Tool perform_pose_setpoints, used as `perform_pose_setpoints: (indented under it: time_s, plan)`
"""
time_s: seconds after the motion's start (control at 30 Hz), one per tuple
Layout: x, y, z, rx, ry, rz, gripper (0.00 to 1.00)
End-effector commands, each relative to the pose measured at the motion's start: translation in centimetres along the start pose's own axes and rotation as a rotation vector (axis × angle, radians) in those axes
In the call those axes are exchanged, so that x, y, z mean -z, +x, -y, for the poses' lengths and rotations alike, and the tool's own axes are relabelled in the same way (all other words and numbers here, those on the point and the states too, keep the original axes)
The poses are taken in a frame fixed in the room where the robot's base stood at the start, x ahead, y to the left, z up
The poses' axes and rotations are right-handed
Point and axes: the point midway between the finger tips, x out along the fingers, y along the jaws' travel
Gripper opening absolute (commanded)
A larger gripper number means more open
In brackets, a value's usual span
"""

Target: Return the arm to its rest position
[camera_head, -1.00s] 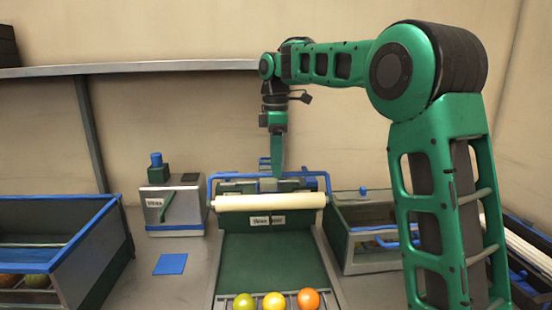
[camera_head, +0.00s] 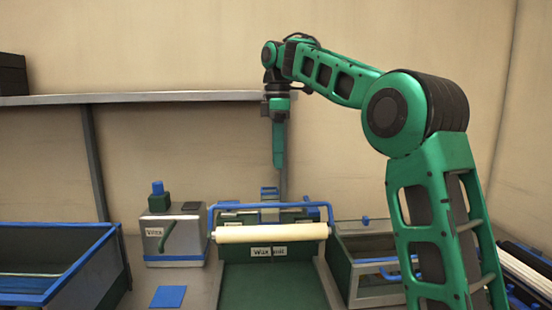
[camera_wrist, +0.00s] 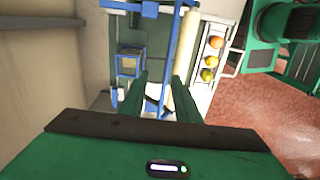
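My gripper (camera_head: 279,165) hangs pointing down above the back of the conveyor-like station, in front of the rear wall. In the wrist view its two green fingers (camera_wrist: 158,82) stand apart with nothing between them, so it is open and empty. My green arm reaches from the lower right, up over its elbow and across to the gripper. Three fruits show in the wrist view: an orange one (camera_wrist: 215,42), a yellow-orange one (camera_wrist: 211,61) and a greenish one (camera_wrist: 207,76), lined up in a white-edged rack.
Below the gripper is the station with its cream roller (camera_head: 270,233) and blue frame. A blue-rimmed crate (camera_head: 85,265) is at far left, another bin (camera_head: 378,290) at right. A shelf (camera_head: 150,97) runs along the wall.

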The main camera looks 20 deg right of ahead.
Motion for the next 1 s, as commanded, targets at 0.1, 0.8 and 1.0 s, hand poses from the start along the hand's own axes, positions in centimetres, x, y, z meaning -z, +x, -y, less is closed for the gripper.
perform_pose_setpoints:
  time_s: [0.1, 0.8, 1.0]
  plan:
    - [0.0, 0.0, 0.0, 0.000, 0.000, 0.000, 0.29]
    - [-10.2, 6.7, 8.2, -0.009, 0.676, -0.001, 0.29]
    - [-16.0, 11.7, 14.1, -0.016, 1.033, -0.015, 0.29]
